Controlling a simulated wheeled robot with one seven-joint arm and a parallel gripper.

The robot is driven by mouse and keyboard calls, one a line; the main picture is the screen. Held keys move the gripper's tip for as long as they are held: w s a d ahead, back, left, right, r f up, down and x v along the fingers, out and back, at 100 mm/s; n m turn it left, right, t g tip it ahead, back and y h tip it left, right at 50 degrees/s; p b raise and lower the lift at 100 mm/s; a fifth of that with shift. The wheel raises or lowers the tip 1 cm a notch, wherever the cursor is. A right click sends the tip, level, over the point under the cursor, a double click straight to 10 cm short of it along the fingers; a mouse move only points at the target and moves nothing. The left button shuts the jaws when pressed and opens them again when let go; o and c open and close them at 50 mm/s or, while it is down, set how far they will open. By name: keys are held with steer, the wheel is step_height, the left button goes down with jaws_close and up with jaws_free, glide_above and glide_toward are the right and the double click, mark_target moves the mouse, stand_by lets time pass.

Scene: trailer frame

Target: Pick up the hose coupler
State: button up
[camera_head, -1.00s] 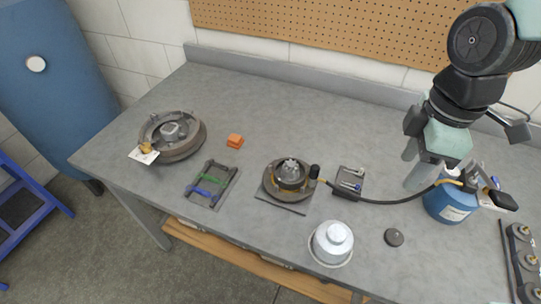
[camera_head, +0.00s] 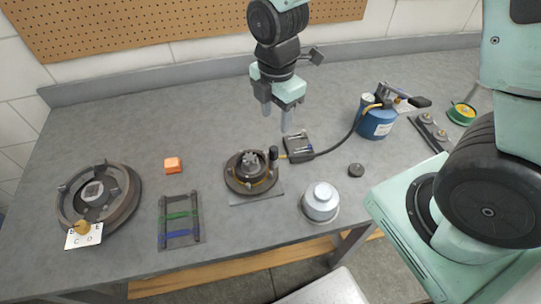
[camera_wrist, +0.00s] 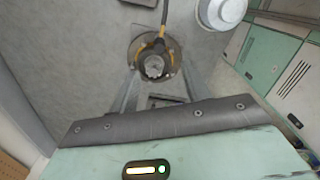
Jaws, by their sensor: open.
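The hose coupler (camera_head: 273,153) is a small black cylinder at the end of a dark hose (camera_head: 335,146). It stands at the right edge of a round dark fixture (camera_head: 240,180) on the bench. In the wrist view the hose end (camera_wrist: 160,42) shows over the same fixture (camera_wrist: 140,55), beyond my fingertips. My gripper (camera_head: 277,122) is open and empty, pointing down above the bench, just behind the coupler and near the small tool tray (camera_head: 298,157). Its two fingers also show in the wrist view (camera_wrist: 158,88), apart from each other.
The hose runs right to a blue canister (camera_head: 376,122). A silver capped container (camera_head: 321,202) and a dark puck (camera_head: 356,170) are in front. A rack with green and blue bars (camera_head: 180,241), an orange block (camera_head: 173,165) and a large ring (camera_head: 128,205) are left.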

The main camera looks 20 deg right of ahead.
mark_target(274, 148)
step_height(274, 148, down, 8)
steer(key=shift+r+p, duration=0.15)
steer(key=shift+p, duration=0.5)
steer(key=shift+a+f+p, duration=0.15)
steer(key=shift+f+p, duration=0.95)
steer(key=shift+f, duration=1.55)
jaws_close()
